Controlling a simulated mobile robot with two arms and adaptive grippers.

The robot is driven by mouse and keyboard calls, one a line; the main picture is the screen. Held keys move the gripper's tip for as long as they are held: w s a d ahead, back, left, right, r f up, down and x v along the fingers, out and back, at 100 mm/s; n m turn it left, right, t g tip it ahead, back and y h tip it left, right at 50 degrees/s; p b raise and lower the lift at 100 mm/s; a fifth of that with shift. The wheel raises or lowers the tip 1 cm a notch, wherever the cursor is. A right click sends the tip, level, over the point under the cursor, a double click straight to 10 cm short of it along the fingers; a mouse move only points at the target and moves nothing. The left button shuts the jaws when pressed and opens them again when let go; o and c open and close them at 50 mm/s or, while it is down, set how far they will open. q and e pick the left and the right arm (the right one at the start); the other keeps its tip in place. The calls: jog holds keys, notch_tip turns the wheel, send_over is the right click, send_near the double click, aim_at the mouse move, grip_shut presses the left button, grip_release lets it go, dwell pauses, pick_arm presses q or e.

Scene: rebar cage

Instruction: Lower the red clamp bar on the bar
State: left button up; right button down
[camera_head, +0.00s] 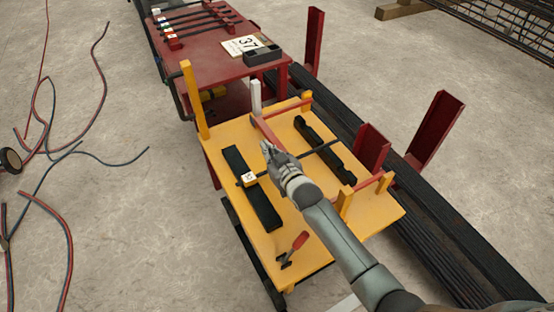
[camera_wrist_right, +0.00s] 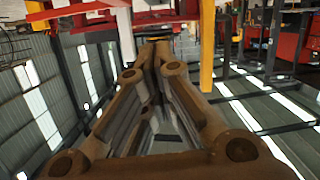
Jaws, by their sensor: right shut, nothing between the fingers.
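A yellow bench (camera_head: 225,135) carries a thin dark bar (camera_head: 325,147) lying across two black supports, with a numbered yellow-white tag (camera_head: 249,179) near its left end. A red clamp bar (camera_head: 264,131) shows at the back of the bench, by a white post (camera_head: 255,97). My right gripper (camera_head: 266,148) is shut and empty, its tip close to the near end of that red piece; I cannot tell if they touch. In the right wrist view its fingers (camera_wrist_right: 153,48) are together, with red parts (camera_wrist_right: 85,8) above. My left gripper is not in view.
Yellow posts (camera_head: 194,100) rise at the bench's edges. A red-handled lever (camera_head: 300,241) stands near its front. Red uprights (camera_head: 435,128) and dark bar stacks (camera_head: 440,235) line the right. A red table (camera_head: 205,50) stands behind. Hoses (camera_head: 68,225) lie on the left floor.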

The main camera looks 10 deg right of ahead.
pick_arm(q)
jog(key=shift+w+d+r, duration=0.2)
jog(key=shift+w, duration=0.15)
pick_arm(e)
jog(key=v, duration=0.6)
jog(key=shift+s, duration=0.2)
jog(key=shift+d+r, duration=0.1)
jog(key=shift+r, duration=0.05)
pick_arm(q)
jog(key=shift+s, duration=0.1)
